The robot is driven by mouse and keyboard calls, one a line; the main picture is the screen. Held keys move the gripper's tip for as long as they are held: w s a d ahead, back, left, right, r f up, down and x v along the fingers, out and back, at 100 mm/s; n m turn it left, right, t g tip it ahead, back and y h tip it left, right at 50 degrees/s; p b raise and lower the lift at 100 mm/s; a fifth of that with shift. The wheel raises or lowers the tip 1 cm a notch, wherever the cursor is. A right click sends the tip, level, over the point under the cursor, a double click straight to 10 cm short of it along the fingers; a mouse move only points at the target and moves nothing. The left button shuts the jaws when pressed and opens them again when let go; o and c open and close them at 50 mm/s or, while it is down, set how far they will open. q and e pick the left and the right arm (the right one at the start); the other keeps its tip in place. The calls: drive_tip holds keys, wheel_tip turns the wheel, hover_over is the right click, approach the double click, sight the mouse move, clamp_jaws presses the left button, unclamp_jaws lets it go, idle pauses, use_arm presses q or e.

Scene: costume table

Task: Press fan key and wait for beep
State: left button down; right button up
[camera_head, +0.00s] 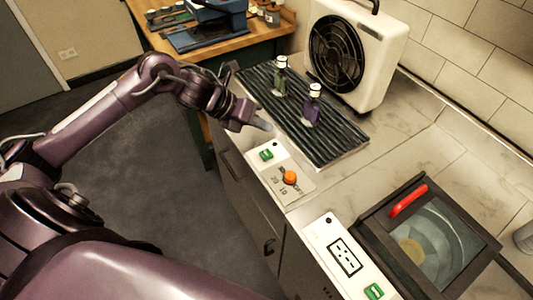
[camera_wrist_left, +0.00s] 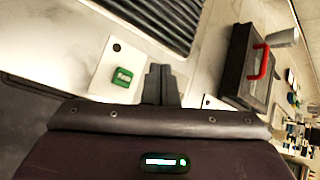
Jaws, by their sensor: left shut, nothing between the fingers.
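A green key (camera_head: 266,154) sits on a small white panel at the front edge of the counter. In the left wrist view the green key (camera_wrist_left: 122,77) carries short white lettering that seems to read "Fan". My left gripper (camera_head: 264,125) is shut and empty, a little beyond the key in the head view. In the left wrist view the shut fingertips (camera_wrist_left: 160,72) show just right of the key, apart from it in the picture. The white fan (camera_head: 357,55) stands at the back of the counter. My right gripper is not in view.
A dark ribbed mat (camera_head: 340,147) holds two small bottles, green (camera_head: 281,80) and purple (camera_head: 311,108). An orange knob (camera_head: 290,177) lies near the key. A second green key (camera_head: 374,291) and a dark-framed basin with a red handle (camera_head: 408,200) are at the right.

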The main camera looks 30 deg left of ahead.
use_arm(q)
drive_tip(key=b, duration=0.4)
hover_over(262, 154)
wheel_tip(262, 154, down, 6)
drive_tip(key=shift+f, duration=0.25)
drive_tip(key=shift+f+b, duration=0.5)
drive_tip(key=shift+f, duration=0.05)
drive_tip(key=shift+r, duration=0.1)
idle(1.0)
drive_tip(key=shift+f+b, duration=0.45)
drive_tip(key=shift+b, duration=0.05)
drive_tip(key=shift+f+b, duration=0.5)
idle(0.5)
drive_tip(key=shift+r, duration=0.2)
drive_tip(key=shift+r+p, duration=0.5)
drive_tip(key=shift+r, duration=0.25)
